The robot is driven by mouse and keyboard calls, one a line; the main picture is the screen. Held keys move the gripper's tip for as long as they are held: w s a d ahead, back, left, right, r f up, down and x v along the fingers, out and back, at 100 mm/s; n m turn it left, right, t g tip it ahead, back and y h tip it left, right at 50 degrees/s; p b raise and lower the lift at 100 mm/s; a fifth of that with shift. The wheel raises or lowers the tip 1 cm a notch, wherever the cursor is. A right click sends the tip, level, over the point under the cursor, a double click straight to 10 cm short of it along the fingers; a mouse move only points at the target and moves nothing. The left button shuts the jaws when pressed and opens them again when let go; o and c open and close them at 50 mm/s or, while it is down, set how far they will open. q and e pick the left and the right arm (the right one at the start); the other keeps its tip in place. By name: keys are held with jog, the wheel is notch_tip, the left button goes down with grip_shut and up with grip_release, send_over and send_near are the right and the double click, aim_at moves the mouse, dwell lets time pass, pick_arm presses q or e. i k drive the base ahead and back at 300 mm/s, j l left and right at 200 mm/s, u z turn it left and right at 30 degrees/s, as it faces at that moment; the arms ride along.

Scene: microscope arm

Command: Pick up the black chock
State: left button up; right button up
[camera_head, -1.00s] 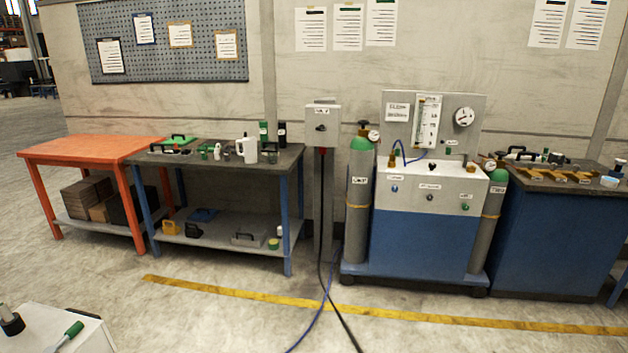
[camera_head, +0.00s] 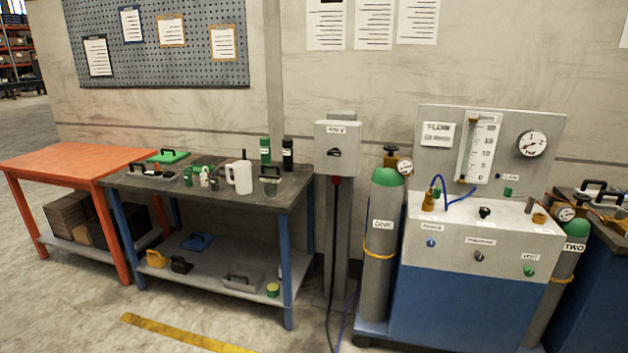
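A small black block with a handle, which looks like the black chock (camera_head: 180,265), sits on the lower shelf (camera_head: 215,268) of the dark-topped workbench (camera_head: 225,188). It is near the shelf's front left, just right of a yellow block of similar shape (camera_head: 156,258). A flat blue piece (camera_head: 198,242) lies behind it. The black block is small in view, so its fine shape is hard to tell. Neither of my grippers is in view.
An orange table (camera_head: 75,160) stands left of the workbench, with boxes below. A grey handled case (camera_head: 241,281) and a green-yellow roll (camera_head: 273,289) share the shelf. Blue legs (camera_head: 287,297) bound it. A gas cart (camera_head: 450,310) stands right. The floor in front is clear.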

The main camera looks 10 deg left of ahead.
aim_at(183, 268)
jog(key=i+j+u, duration=0.15)
jog(key=i+u, duration=0.2)
jog(key=i, duration=0.35)
jog(key=i+u, duration=0.3)
jog(key=i, duration=0.4)
jog(key=i+j+u, duration=0.5)
jog(key=i+j, duration=0.2)
jog(key=j, duration=0.15)
jog(key=i+j+u, duration=0.1)
jog(key=j, duration=0.2)
jog(key=i+j+u, duration=0.1)
jog(key=j, duration=0.2)
